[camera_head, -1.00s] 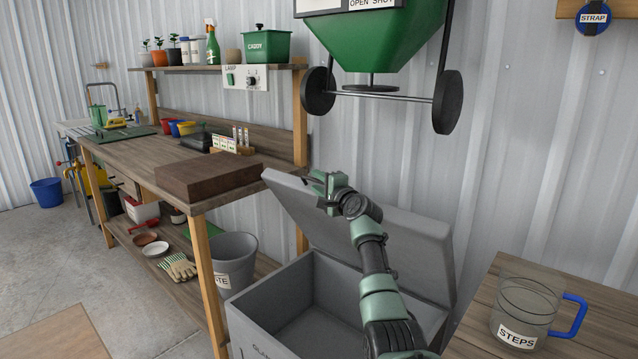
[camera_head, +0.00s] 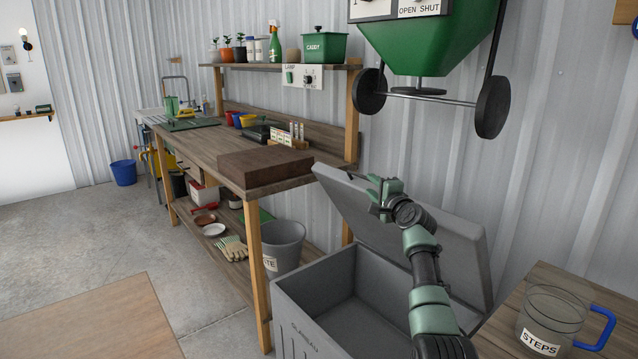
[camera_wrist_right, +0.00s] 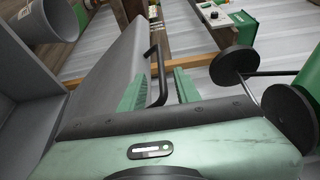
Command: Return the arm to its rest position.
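My right gripper (camera_head: 376,192) is raised at the upper edge of the open grey lid (camera_head: 440,238) of a grey storage box (camera_head: 300,312). In the right wrist view its two green fingers (camera_wrist_right: 160,88) stand apart. A black bar handle (camera_wrist_right: 154,62) shows between them; I cannot tell whether they touch it. My right arm reaches up from the lower right, in front of the box. The lid is tilted back toward the wall and the box looks empty inside. My left gripper is not in view.
A wooden workbench (camera_head: 205,145) stands left of the box, with a brown block (camera_head: 262,168) on its near end. A green spreader (camera_head: 425,45) with black wheels hangs above. A clear STEPS jug (camera_head: 550,318) stands on a wooden surface at right. Floor at left is open.

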